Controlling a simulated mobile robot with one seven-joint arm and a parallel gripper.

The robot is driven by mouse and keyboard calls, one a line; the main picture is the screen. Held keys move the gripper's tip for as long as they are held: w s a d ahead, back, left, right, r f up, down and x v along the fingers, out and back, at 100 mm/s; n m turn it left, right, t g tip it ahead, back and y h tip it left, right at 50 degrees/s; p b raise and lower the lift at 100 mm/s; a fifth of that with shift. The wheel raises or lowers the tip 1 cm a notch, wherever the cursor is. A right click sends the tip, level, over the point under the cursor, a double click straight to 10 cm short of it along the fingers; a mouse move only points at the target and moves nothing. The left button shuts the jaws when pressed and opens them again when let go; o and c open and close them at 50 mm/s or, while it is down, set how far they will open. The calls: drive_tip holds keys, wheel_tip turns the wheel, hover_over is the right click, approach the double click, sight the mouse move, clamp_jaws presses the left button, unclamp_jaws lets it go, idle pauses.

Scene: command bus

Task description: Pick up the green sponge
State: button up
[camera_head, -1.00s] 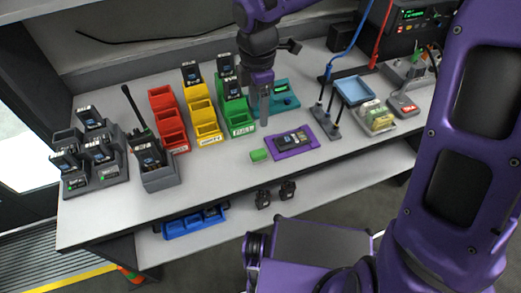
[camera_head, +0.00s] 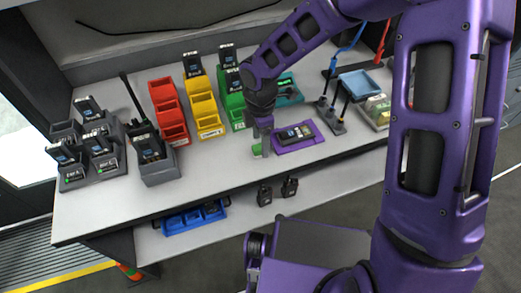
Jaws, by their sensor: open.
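The gripper is open. The fingers are small in this view, and I cannot tell whether they touch the sponge or stand on both sides of it.
The purple tray (camera_head: 317,138) holding a dark device is close on the right. Green (camera_head: 236,112), yellow (camera_head: 207,119) and red (camera_head: 172,130) bins stand behind and to the left. A radio in a grey charger (camera_head: 158,172) stands further left. Worktop in front is clear.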

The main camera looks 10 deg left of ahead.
drive_tip(key=shift+f, duration=0.8)
drive_tip(key=shift+c, duration=0.2)
clamp_jaws()
